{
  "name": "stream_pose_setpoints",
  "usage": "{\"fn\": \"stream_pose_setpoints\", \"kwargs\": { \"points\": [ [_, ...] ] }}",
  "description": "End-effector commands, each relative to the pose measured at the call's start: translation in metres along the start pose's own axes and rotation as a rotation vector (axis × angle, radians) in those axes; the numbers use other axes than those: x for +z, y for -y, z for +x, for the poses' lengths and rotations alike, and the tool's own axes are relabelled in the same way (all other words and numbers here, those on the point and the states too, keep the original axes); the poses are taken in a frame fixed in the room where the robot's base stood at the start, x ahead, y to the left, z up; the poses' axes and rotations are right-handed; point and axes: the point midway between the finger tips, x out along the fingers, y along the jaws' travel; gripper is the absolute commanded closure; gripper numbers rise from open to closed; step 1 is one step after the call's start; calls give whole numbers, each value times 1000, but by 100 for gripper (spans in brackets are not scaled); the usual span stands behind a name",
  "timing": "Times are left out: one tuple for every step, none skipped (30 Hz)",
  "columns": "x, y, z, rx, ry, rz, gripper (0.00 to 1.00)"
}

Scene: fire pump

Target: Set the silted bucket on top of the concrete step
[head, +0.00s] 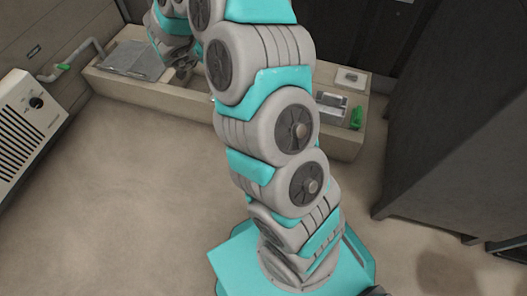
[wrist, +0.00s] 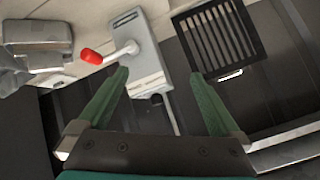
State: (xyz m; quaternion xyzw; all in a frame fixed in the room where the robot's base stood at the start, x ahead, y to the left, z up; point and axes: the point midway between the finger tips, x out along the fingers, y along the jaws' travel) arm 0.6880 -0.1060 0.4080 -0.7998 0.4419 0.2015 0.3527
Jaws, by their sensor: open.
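I cannot make out the silted bucket in either view. A long, low, pale ledge (head: 150,92) runs along the back wall in the head view and may be the concrete step; my arm hides its middle. My gripper (head: 183,72) is small and dark over the ledge's left half. In the wrist view my gripper (wrist: 158,77) shows two green fingers spread apart, with nothing held between them. Beyond them is a grey switch box (wrist: 146,55) with a red-knobbed lever (wrist: 92,56).
A grey sheet or lid (head: 133,60) lies on the ledge's left part. A small box with a green item (head: 356,117) is at its right. A vented heater (head: 28,125) stands left, a dark cabinet (head: 440,130) right. A black grille (wrist: 216,40) shows in the wrist view. The left floor is clear.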

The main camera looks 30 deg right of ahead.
Motion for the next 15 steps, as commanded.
{"fn": "stream_pose_setpoints", "kwargs": {
  "points": [
    [0, 27, -20, -99, 57, -12, 0],
    [3, 42, -34, -157, 94, -25, 0],
    [9, 59, -53, -231, 148, -47, 0],
    [13, 71, -68, -285, 188, -66, 0],
    [15, 81, -84, -336, 222, -87, 0],
    [21, 92, -106, -399, 273, -120, 0],
    [26, 98, -124, -445, 313, -147, 0],
    [29, 102, -142, -487, 347, -177, 0],
    [37, 104, -164, -534, 398, -220, 0],
    [42, 103, -182, -569, 437, -257, 0],
    [46, 101, -199, -600, 470, -294, 0],
    [52, 95, -220, -633, 516, -347, 0],
    [57, 89, -236, -656, 551, -388, 0],
    [60, 81, -252, -675, 584, -430, 0],
    [67, 68, -270, -690, 628, -490, 0]
  ]
}}
